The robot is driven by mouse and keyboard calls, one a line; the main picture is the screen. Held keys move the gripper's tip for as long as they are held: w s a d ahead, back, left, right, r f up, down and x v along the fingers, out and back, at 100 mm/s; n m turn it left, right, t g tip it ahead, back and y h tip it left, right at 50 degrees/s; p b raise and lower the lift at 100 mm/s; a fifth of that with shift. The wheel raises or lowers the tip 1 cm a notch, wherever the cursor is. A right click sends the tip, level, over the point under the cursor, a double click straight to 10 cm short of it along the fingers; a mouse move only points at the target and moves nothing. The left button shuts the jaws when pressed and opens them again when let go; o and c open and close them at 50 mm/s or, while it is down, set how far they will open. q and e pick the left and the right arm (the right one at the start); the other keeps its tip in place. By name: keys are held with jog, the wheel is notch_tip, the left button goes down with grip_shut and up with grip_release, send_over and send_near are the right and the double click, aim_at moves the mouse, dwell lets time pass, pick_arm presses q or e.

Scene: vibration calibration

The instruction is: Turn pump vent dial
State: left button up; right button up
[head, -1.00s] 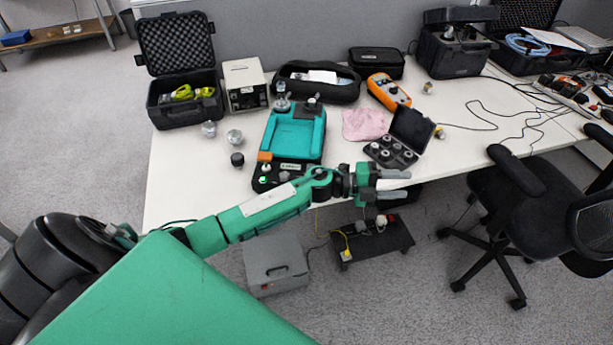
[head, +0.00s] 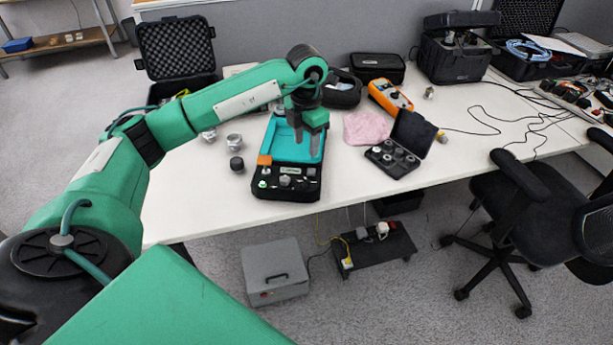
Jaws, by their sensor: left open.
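The pump looks to be the teal and black unit (head: 275,150) on the white table. Its black front panel (head: 292,193) faces me. The panel carries a grey round dial (head: 285,181), with a green-lit button (head: 262,183) to its left and an orange block (head: 264,160) above the button. Which control is the vent dial, I cannot tell for sure. My left gripper (head: 307,142) points down over the teal tray of the unit, behind the dial. Its fingers are open and apart, with nothing visible between them. My arm hides the back of the unit. My right gripper is not in view.
Small metal pieces (head: 234,141) and a black knob (head: 236,164) stand left of the unit. A pink cloth (head: 366,127), an open case of round parts (head: 393,159) and an orange meter (head: 390,96) lie to the right. The front table strip is clear.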

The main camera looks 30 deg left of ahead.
aim_at(307, 179)
pick_arm(q)
notch_tip(307, 179, down, 13)
jog(key=shift+r+p, duration=0.2)
jog(key=shift+p, duration=0.4)
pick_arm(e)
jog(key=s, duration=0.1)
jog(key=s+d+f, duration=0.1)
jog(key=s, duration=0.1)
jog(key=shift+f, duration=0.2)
pick_arm(q)
jog(key=c, duration=0.9)
grip_shut()
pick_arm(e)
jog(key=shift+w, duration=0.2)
